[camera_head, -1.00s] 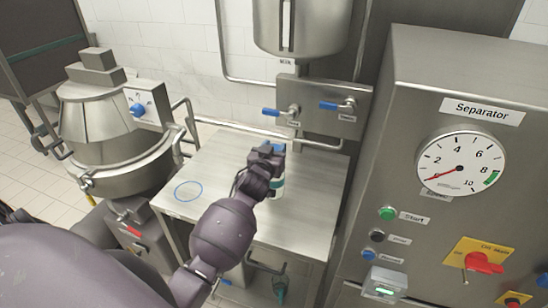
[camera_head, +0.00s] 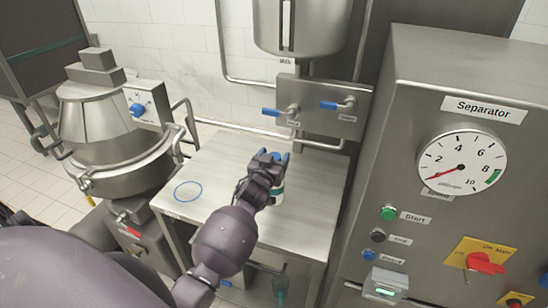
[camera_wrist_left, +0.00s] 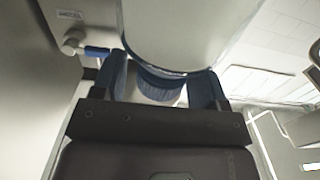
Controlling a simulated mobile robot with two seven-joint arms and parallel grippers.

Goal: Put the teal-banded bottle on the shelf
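The teal-banded bottle (camera_head: 278,192) is a small pale bottle with a teal band, over the metal table (camera_head: 317,185). It is partly hidden behind my left gripper (camera_head: 273,156). That gripper's blue-tipped fingers are spread by about the bottle's width. In the left wrist view the left gripper (camera_wrist_left: 161,72) has a rounded blue and white shape filling the gap between its fingers. It appears shut on the bottle. I cannot tell whether the bottle's base touches the table. My right gripper is out of view. No shelf is clearly identifiable.
A steel tank (camera_head: 302,28) hangs above a valve panel (camera_head: 322,118) with blue handles behind the bottle. The separator cabinet (camera_head: 425,100) stands close on the right and a steel machine (camera_head: 105,125) on the left. The tabletop around a blue circle (camera_head: 188,191) is clear.

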